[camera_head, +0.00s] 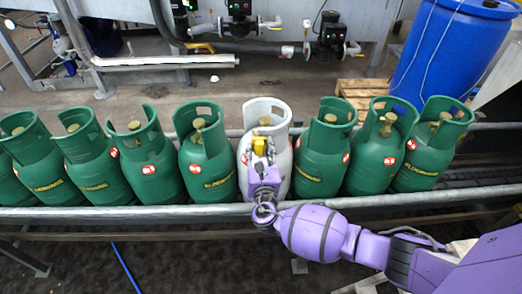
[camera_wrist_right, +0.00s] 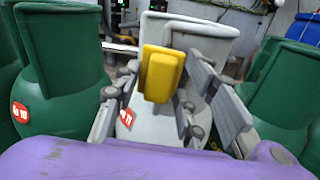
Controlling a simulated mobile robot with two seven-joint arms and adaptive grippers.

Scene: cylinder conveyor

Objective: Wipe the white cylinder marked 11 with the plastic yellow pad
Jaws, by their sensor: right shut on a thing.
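The white cylinder (camera_head: 283,168) stands upright in the row of green cylinders on the conveyor. It also fills the upper middle of the right wrist view (camera_wrist_right: 208,38), where a red label shows low on its left side. My right gripper (camera_head: 262,160) is in front of the white cylinder and hides much of its front. It is shut on the yellow pad (camera_head: 259,144), which also shows between the fingers in the right wrist view (camera_wrist_right: 160,72). The pad overlaps the cylinder's upper part; I cannot tell whether they touch. My left gripper is not in view.
Green cylinders stand close on both sides, one just left (camera_head: 205,160) and one just right (camera_head: 321,155). A metal rail (camera_head: 120,212) runs along the conveyor's front. A blue barrel (camera_head: 450,50) stands at the back right beside a wooden pallet (camera_head: 352,88).

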